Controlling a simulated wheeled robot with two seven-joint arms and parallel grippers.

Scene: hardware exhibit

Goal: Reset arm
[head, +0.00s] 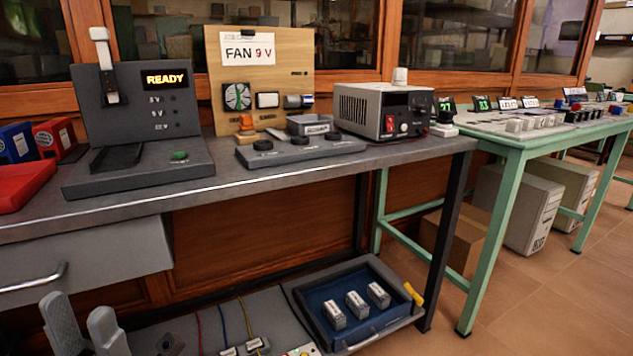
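My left gripper (79,306) shows at the bottom left of the head view. Its two grey fingers point up and stand apart, with nothing seen between them. It is in front of the grey drawer (90,262) under the workbench and below the bench top. My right gripper is not in view. A dark grey test stand (135,150) on the bench shows a lit "READY" display (164,79). A white-topped lever or strap (105,62) hangs at its upper left. A green button (180,156) is on its base.
The bench (260,178) also carries a "FAN 9 V" board (299,75), a grey box with a red switch (380,110) and a red tray (22,186). Below, a blue-lined tray (318,298) holds three small blocks. A green-framed table (520,143) stands right.

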